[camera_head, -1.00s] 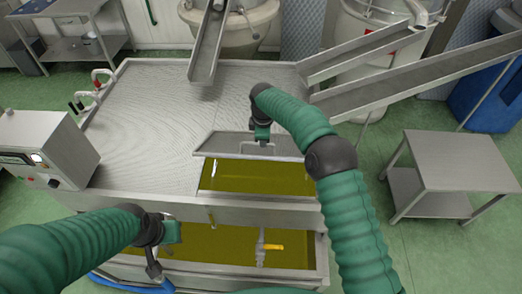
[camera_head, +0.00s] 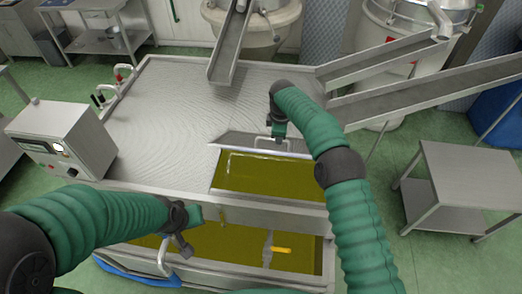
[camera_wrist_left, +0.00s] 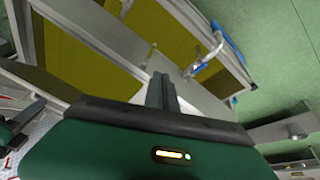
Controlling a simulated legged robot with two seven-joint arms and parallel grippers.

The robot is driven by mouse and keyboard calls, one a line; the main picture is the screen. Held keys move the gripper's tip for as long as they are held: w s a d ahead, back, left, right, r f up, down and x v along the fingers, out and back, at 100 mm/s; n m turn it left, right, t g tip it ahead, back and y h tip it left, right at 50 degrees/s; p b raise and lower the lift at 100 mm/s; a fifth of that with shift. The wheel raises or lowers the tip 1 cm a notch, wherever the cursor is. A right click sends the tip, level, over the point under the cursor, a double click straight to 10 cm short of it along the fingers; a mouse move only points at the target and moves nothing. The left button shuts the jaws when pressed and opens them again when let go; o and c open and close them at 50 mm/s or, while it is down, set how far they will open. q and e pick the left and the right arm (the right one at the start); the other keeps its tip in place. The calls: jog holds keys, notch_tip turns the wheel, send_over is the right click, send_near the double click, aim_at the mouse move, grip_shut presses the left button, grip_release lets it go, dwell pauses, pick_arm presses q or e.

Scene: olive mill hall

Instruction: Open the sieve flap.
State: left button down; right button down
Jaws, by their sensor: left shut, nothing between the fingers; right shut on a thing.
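The sieve flap (camera_head: 240,141) is a grey metal panel on the steel sieve table (camera_head: 160,125). It stands tilted up at the far edge of an opening, with yellow-green oil (camera_head: 265,175) showing below. My right gripper (camera_head: 279,136) is shut on the flap's handle (camera_head: 285,142), a thin metal bar; its fingertips are small and partly hidden. My left gripper (camera_head: 184,247) is shut and empty, in front of the table near the lower oil trough (camera_head: 235,240). Its closed fingers also show in the left wrist view (camera_wrist_left: 163,92).
A control box (camera_head: 85,135) stands at the left. Metal chutes (camera_head: 430,85) come in from the right and one (camera_head: 229,45) from behind. A steel side table (camera_head: 465,175) stands right, with green floor between.

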jog(key=shift+w+d+f, duration=0.1)
jog(key=shift+d+f, duration=0.05)
jog(key=shift+d, duration=0.15)
pick_arm(q)
jog(key=w+d+f+n+t+h, duration=0.25)
jog(key=w+d+n, duration=0.45)
jog(key=n, duration=0.4)
jog(key=w+d+f+n+t+h, duration=0.1)
jog(key=w+d+f+n+t, duration=0.35)
jog(key=d+n, duration=0.5)
pick_arm(e)
jog(key=shift+a, duration=0.1)
jog(key=shift+w, duration=0.1)
pick_arm(q)
jog(key=w+r+n+t+y, duration=0.1)
jog(key=w+n+t, duration=0.1)
jog(key=w+n, duration=0.8)
jog(key=shift+w+d+r, duration=0.15)
jog(key=shift+w+d, duration=0.2)
jog(key=shift+w, duration=1.45)
jog(key=shift+n, duration=0.25)
